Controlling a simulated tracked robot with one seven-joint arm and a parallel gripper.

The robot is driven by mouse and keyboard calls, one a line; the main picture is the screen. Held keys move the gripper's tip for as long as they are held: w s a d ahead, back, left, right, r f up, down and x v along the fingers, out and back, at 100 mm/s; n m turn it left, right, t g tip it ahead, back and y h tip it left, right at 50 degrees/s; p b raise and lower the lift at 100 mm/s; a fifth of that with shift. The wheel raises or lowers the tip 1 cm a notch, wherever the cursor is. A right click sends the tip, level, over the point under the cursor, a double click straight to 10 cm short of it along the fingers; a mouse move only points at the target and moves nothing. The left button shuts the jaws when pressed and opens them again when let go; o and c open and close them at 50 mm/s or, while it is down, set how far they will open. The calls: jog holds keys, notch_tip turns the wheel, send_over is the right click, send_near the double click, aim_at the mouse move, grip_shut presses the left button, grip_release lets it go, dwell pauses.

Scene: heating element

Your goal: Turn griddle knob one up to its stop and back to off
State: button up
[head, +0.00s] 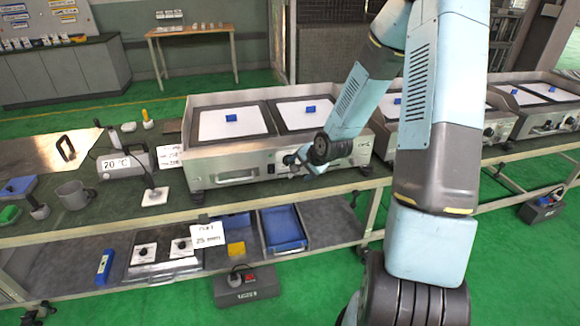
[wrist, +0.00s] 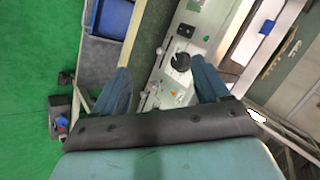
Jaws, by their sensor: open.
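The griddle (head: 222,158) is a steel unit on the bench, with two flat plates on top, each holding a small blue block. A round black knob (wrist: 181,62) on its steel front panel (wrist: 199,34) shows in the wrist view. My gripper (wrist: 160,65) is open, with its two blue-grey fingers spread apart. The knob lies between their lines, nearer the right finger, and I see no finger closed on it. In the head view my gripper (head: 293,160) is at the griddle's front panel, and my arm hides part of that side.
A 20 °C display unit (head: 119,165), a grey mug (head: 73,195) and a white-based tool (head: 154,195) stand left on the bench. The lower shelf holds a blue tray (head: 283,230). More griddles (head: 545,100) stand to the right.

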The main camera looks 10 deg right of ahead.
aim_at(290, 164)
jog(key=w+a+f+m+t+y, duration=0.3)
jog(key=f+m+t, duration=0.65)
jog(key=m, duration=0.75)
jog(key=w+d+m+h, duration=0.1)
jog(key=w+m+h, duration=0.1)
jog(key=w, duration=0.3)
jog(key=w+d+f+m+h, duration=0.1)
jog(key=w+m+h, duration=0.1)
jog(key=w+m, duration=0.1)
jog(key=w+d+f+m+t+h, duration=0.1)
jog(key=w+m+h, duration=0.1)
jog(key=w, duration=0.4)
jog(key=shift+w+d+f+m, duration=0.2)
jog(key=shift+w+d+m, duration=0.15)
jog(key=shift+m, duration=0.45)
jog(key=shift+s, duration=0.1)
jog(key=shift+c, duration=0.4)
jog(key=c, duration=1)
jog(key=shift+o, duration=0.2)
